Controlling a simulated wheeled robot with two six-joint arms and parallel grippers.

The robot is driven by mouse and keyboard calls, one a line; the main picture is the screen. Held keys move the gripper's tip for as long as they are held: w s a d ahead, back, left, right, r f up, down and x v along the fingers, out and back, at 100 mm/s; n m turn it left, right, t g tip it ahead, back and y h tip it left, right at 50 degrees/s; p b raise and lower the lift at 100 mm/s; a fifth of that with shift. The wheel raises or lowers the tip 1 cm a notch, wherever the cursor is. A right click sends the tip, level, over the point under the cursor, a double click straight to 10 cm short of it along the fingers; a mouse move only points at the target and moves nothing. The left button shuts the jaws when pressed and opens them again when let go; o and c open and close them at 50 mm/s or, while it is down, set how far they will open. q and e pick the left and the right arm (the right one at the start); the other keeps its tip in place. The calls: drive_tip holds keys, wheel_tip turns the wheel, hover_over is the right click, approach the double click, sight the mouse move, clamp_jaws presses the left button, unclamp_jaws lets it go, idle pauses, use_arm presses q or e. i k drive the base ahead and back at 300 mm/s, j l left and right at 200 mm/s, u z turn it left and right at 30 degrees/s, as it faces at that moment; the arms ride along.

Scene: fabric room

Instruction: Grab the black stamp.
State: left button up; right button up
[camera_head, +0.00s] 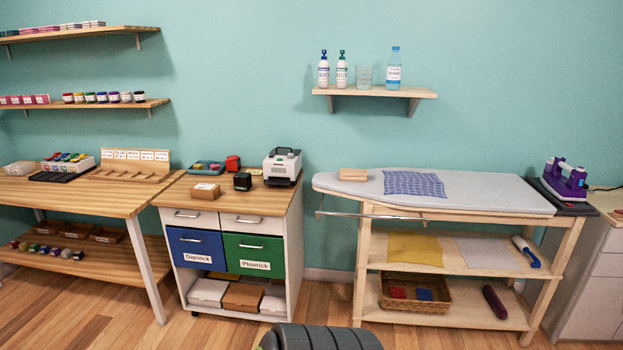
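A small black block that looks like the black stamp (242,181) stands on the wooden top of the drawer cabinet (215,202), near its middle. A red stamp-like object (233,163) stands just behind it, towards the wall. A brown box (206,191) lies to its left, with a gap between them. A white and dark label printer (283,166) stands to its right. Neither of my grippers is in view.
A wooden table (95,196) adjoins the cabinet on the left. An ironing board (470,196) with a blue cloth (414,184) and a purple iron (566,178) stands to the right. A blue tray (208,168) is at the cabinet's back. Open floor (240,333) lies in front.

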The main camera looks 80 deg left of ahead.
sight(243, 180)
drive_tip(key=u, duration=0.45)
drive_tip(key=j+u, duration=0.15)
drive_tip(key=u, duration=0.3)
drive_tip(key=j+u, duration=0.1)
drive_tip(key=u, duration=0.35)
drive_tip(key=j+u, duration=0.1)
drive_tip(key=u, duration=0.4)
drive_tip(key=i+j+u, duration=0.15)
drive_tip(key=j+u, duration=0.25)
drive_tip(key=i+j+u, duration=0.2)
drive_tip(key=j+u, duration=0.2)
drive_tip(key=i+j+u, duration=0.25)
drive_tip(key=u, duration=0.15)
drive_tip(key=i+j, duration=0.4)
drive_tip(key=j, duration=0.15)
